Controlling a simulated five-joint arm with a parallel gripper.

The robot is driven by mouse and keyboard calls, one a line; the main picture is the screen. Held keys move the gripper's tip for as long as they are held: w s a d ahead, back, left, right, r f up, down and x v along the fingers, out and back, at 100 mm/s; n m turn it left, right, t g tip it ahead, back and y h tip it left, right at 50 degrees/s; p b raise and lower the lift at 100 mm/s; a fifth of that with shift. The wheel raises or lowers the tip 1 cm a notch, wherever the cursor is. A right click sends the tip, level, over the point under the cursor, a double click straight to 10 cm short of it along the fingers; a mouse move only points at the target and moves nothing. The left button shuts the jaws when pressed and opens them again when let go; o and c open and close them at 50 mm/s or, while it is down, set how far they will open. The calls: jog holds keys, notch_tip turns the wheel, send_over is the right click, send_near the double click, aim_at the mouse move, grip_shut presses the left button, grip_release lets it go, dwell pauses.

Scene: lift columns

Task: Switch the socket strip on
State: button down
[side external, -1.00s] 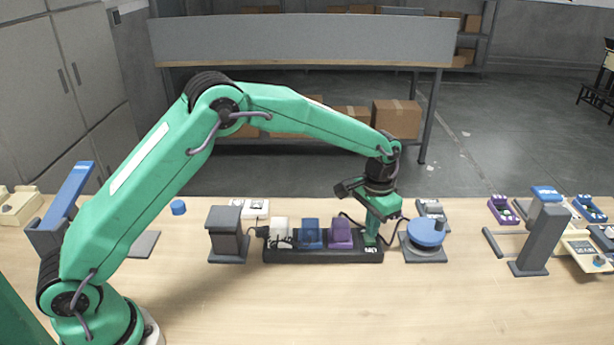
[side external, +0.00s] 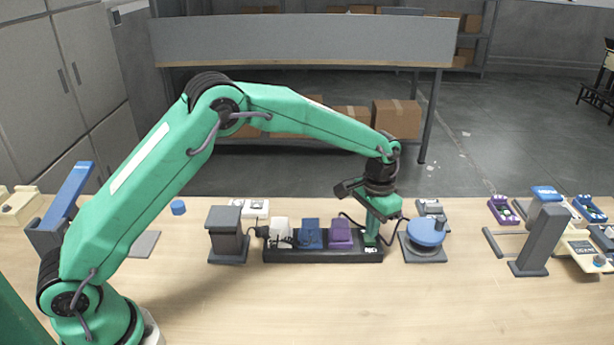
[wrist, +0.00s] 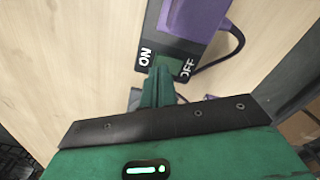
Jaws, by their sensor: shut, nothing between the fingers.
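The black socket strip (side external: 323,257) lies on the wooden table. A white plug (side external: 281,231), a blue plug (side external: 312,235) and a purple plug (side external: 340,236) sit in it. My gripper (side external: 371,241) is shut and empty, pointing down at the strip's right end, beside the purple plug. In the wrist view the shut fingertips (wrist: 162,72) are over the strip's end, between the white ON label (wrist: 145,57) and OFF label (wrist: 187,68). The fingers cover the switch, so I cannot tell its position or whether the tips touch it.
A blue round-topped device (side external: 427,233) stands close right of my gripper, and a dark grey block (side external: 228,236) stands left of the strip. A black cable runs near the strip's right end. The table in front is clear. A grey post (side external: 538,240) stands further right.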

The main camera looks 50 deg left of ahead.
aim_at(369, 240)
jog(key=shift+f, duration=0.95)
dwell(0.9)
jog(key=shift+r, duration=3.55)
jog(key=shift+r, duration=0.1)
jog(key=s+a+r+n+t, duration=0.1)
jog(key=s+a+r, duration=0.4)
jog(key=s+r, duration=0.2)
jog(key=s+a+r+t, duration=0.2)
jog(key=s+a+r, duration=0.2)
jog(key=s+r, duration=0.25)
jog(key=s+a+n+t, duration=0.1)
jog(key=s+a, duration=0.2)
jog(key=s, duration=0.6)
jog(key=s+a+n+t, duration=0.1)
jog(key=s+a, duration=0.2)
jog(key=s, duration=0.7)
jog(key=shift+a+t, duration=0.15)
jog(key=shift+t, duration=0.15)
